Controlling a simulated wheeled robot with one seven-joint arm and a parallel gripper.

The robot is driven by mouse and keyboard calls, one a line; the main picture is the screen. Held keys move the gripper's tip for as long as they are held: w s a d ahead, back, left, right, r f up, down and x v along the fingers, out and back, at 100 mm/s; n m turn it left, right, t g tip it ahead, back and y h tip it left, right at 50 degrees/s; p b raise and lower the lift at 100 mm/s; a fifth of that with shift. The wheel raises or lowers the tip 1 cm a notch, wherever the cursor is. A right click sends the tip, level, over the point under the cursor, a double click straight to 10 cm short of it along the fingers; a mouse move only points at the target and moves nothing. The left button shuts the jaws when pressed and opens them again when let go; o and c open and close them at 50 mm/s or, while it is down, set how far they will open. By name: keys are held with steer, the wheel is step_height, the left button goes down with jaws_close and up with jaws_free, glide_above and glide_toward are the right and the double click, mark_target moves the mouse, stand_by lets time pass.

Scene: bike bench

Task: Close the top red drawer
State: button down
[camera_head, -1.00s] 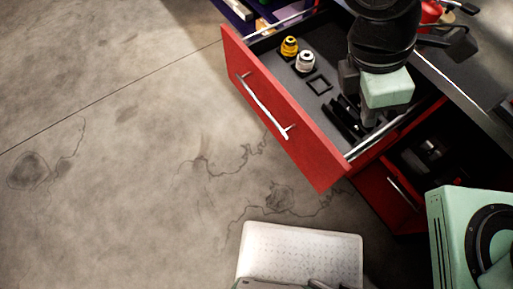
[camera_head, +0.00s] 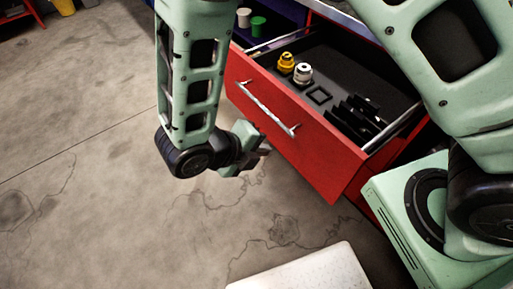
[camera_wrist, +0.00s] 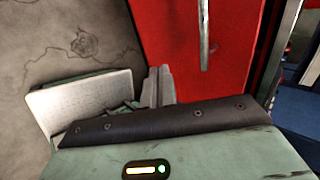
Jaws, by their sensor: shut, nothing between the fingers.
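The top red drawer (camera_head: 312,150) stands pulled well out of the bench, with a silver bar handle (camera_head: 266,107) on its front. Inside the drawer are a yellow-capped item (camera_head: 286,63), a white-capped item (camera_head: 303,74) and black holders (camera_head: 357,114). My gripper (camera_head: 262,146) is shut and empty in front of the drawer's front face, left of and below the handle. In the wrist view my gripper's fingers (camera_wrist: 159,82) are together, and the red drawer front (camera_wrist: 185,45) and handle (camera_wrist: 205,35) fill the upper right. Whether the fingers touch the front cannot be told.
A blue drawer or shelf with white and green cups (camera_head: 258,27) is behind at the top. A pale panel (camera_head: 305,272) is at the bottom of the head view. The concrete floor left of the drawer is clear.

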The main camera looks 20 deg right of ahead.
steer(key=d+f, duration=0.1)
steer(key=d, duration=0.1)
steer(key=w+d+f, duration=0.1)
steer(key=d, duration=0.2)
steer(key=w+d+f, duration=0.1)
steer(key=d+f, duration=0.1)
steer(key=shift+w+d, duration=0.15)
steer(key=shift+w+d+f, duration=0.1)
steer(key=shift+w+d, duration=0.05)
steer(key=shift+d, duration=0.35)
